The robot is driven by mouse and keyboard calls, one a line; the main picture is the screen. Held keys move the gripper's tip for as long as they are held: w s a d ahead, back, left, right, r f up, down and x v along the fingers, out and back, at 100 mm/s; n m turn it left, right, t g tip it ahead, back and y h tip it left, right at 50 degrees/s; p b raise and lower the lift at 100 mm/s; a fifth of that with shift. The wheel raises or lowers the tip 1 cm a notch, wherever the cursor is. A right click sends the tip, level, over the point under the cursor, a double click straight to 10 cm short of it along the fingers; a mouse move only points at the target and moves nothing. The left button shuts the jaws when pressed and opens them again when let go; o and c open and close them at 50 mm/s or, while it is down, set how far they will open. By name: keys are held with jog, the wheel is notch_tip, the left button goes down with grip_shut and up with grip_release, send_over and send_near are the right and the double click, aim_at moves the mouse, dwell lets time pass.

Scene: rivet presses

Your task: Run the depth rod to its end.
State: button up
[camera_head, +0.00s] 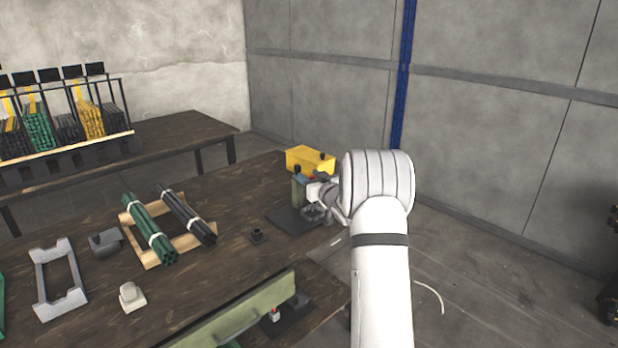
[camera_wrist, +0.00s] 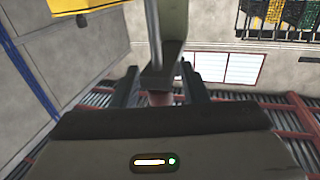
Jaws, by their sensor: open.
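The press stands at the far right of the dark table, with a yellow box (camera_head: 303,158) as its upper part and a green body (camera_head: 298,190) below. My gripper (camera_head: 316,200) is at its right side; my wrist hides part of the press. In the wrist view, my gripper (camera_wrist: 158,78) has its two dark fingers apart. Between them is a dark block (camera_wrist: 160,77) at the end of a green column. A grey rod (camera_wrist: 153,30) runs along that column; I cannot tell surely that it is the depth rod. A pinkish piece shows below the block, largely hidden. Contact cannot be seen.
A wooden rack (camera_head: 150,258) with green and black rod bundles lies left of the press. Grey and white fixtures lie further left. A second table stands behind.

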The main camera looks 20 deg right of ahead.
jog(key=shift+w, duration=0.25)
grip_shut()
dwell(0.3)
